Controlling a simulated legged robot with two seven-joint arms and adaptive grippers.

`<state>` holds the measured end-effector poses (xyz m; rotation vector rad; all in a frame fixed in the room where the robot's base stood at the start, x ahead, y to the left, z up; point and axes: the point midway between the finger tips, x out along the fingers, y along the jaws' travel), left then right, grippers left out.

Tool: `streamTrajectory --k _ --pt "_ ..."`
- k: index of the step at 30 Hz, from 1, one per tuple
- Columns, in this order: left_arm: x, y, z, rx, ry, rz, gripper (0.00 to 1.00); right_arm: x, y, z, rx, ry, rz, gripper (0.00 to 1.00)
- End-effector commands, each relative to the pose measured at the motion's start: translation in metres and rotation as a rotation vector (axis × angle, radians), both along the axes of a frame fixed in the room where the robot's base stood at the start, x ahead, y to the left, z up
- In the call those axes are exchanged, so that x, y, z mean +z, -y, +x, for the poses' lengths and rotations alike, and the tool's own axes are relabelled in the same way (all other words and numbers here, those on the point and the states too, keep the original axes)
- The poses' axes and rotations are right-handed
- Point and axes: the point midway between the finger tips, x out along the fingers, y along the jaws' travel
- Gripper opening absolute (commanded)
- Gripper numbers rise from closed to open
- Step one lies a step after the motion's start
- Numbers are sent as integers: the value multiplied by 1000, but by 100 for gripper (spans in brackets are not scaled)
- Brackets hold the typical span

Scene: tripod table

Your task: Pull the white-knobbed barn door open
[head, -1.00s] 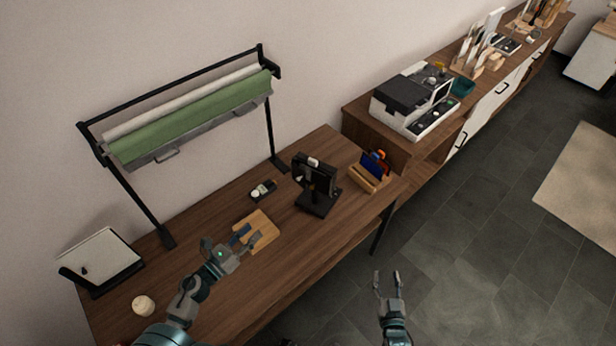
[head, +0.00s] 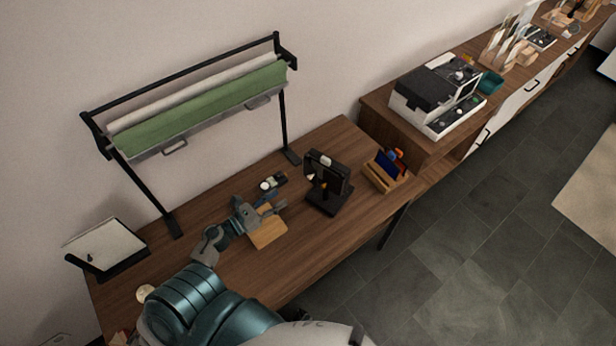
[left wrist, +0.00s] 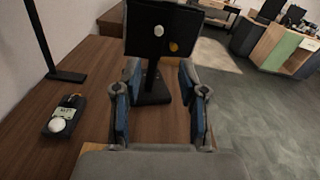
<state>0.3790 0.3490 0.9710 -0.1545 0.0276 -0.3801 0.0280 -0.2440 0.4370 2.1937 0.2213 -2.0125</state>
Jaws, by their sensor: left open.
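A black panel unit (head: 335,178) stands upright on a stand on the wooden table. In the left wrist view its dark face (left wrist: 140,38) carries a white knob (left wrist: 158,30) and an orange knob (left wrist: 174,46). The face looks flat; I cannot make out a seam between doors. My left gripper (head: 270,204) is open and empty, just left of the unit in the head view. In the left wrist view the open fingers (left wrist: 158,72) point at the unit, with its stand between them and the knobs above. They look apart from it. My right gripper is not in view.
A small black device (head: 267,184) with a white dial lies behind the gripper. A wooden board (head: 267,235) lies below it. A wooden holder (head: 388,180) stands right of the unit. A rack with a green roll (head: 200,112) stands at the back.

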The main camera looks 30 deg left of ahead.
Motion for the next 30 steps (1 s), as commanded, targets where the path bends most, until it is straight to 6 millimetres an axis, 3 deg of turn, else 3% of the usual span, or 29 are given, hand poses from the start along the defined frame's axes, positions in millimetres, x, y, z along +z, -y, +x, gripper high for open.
streamTrajectory --k 9,15,21,29,30 --pt "4 27 73 0 3 -1 41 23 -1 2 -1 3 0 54" --pt "2 40 103 1 1 -2 41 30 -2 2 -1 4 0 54" --pt "0 45 114 0 0 -1 41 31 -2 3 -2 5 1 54" --pt "0 45 115 0 0 0 41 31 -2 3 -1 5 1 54" --pt "0 45 115 0 0 0 31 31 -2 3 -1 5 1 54"
